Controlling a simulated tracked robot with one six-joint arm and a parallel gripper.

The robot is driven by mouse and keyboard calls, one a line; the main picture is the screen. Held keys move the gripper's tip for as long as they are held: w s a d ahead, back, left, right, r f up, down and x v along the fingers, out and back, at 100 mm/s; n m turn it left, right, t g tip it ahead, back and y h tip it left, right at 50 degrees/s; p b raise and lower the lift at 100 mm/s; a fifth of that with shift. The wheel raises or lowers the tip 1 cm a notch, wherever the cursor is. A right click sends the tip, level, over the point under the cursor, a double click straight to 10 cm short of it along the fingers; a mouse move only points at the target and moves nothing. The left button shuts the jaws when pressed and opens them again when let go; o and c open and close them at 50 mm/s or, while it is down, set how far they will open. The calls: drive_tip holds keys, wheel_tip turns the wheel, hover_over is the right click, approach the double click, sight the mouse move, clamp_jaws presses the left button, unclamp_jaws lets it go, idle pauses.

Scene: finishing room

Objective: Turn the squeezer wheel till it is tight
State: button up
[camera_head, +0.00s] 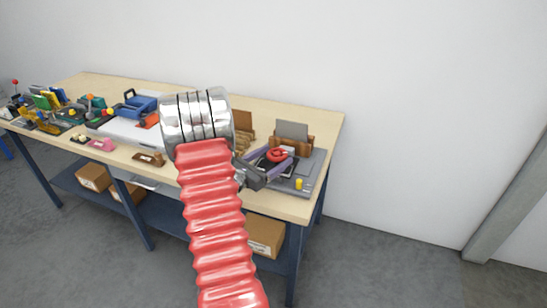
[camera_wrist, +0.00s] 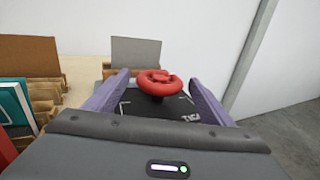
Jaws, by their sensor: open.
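The squeezer wheel is a red round handwheel (camera_head: 277,155) near the right end of the bench, above a dark base on a grey plate (camera_head: 312,172). In the wrist view the wheel (camera_wrist: 158,82) is near the middle, above a black surface with white markings. My gripper (camera_head: 272,163) is open. Its two purple-grey fingers (camera_wrist: 156,88) show left and right of the wheel in the wrist view, with visible space between each finger and the rim. I cannot tell whether the fingertips are level with the wheel. My arm and wrist hide part of the bench in the head view.
A grey panel stands in a brown wooden holder (camera_head: 292,142) just behind the wheel. A small yellow piece (camera_head: 299,184) sits on the grey plate's front right. Wooden racks (camera_wrist: 35,95) stand to the left. Tools and a blue item (camera_head: 140,104) fill the bench's left half.

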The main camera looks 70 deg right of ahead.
drive_tip(key=c, duration=1)
drive_tip(key=shift+c, duration=0.2)
drive_tip(key=shift+w+m+g, duration=0.1)
drive_tip(key=shift+m+g, duration=0.2)
drive_tip(key=shift+g, duration=0.1)
drive_tip(key=shift+w+d+m+g+y, duration=0.1)
drive_tip(key=shift+d+m+g+y, duration=0.05)
drive_tip(key=shift+m+g+y, duration=0.65)
drive_tip(key=shift+w+d+m+g+y, duration=0.15)
drive_tip(key=shift+m+g+y, duration=1.05)
drive_tip(key=shift+g+y, duration=0.3)
drive_tip(key=o, duration=1)
drive_tip(key=shift+o, duration=0.2)
drive_tip(key=shift+r, duration=0.1)
